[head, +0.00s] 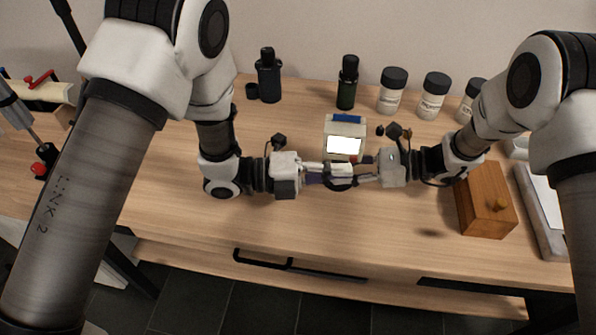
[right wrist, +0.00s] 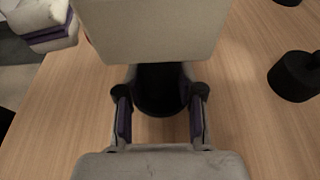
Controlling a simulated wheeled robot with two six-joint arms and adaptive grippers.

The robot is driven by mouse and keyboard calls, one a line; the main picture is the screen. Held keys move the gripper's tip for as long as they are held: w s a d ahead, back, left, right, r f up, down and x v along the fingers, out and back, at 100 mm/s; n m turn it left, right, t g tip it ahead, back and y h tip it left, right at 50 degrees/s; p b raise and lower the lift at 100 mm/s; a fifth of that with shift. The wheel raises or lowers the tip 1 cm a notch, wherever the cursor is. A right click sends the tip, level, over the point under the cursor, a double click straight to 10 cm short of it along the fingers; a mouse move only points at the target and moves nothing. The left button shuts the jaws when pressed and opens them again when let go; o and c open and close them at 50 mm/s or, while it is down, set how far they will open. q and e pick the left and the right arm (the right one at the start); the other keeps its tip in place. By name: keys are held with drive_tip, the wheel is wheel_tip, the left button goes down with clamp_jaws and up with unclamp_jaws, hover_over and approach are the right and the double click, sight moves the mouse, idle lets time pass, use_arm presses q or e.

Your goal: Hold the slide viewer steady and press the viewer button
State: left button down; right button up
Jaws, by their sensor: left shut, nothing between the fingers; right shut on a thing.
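The slide viewer (head: 345,127) is a beige box with a blue top part and a bright white screen, upright mid-table. In the right wrist view its beige body (right wrist: 150,30) fills the top, with a black rounded part below it. My right gripper (head: 362,180) is shut on that black part, a finger on each side. My left gripper (head: 322,174) is shut and empty, in front of the viewer and close to the right fingers. It also shows at the top left in the right wrist view (right wrist: 42,20). I cannot make out the viewer button.
Dark bottles (head: 347,85) and several white jars with black lids (head: 393,92) stand along the back. A wooden box (head: 486,200) with a knob sits at the right, beside a grey tray (head: 540,215). The front middle of the table (head: 330,230) is clear.

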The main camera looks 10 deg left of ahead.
use_arm(q)
drive_tip(key=v, duration=0.9)
drive_tip(key=shift+s, duration=0.4)
use_arm(e)
drive_tip(key=shift+w+a+r, duration=0.1)
use_arm(q)
drive_tip(key=shift+s+a, duration=0.25)
drive_tip(key=shift+a, duration=0.25)
use_arm(e)
drive_tip(key=o, duration=0.9)
drive_tip(key=shift+o, duration=0.2)
drive_tip(key=shift+d, duration=0.25)
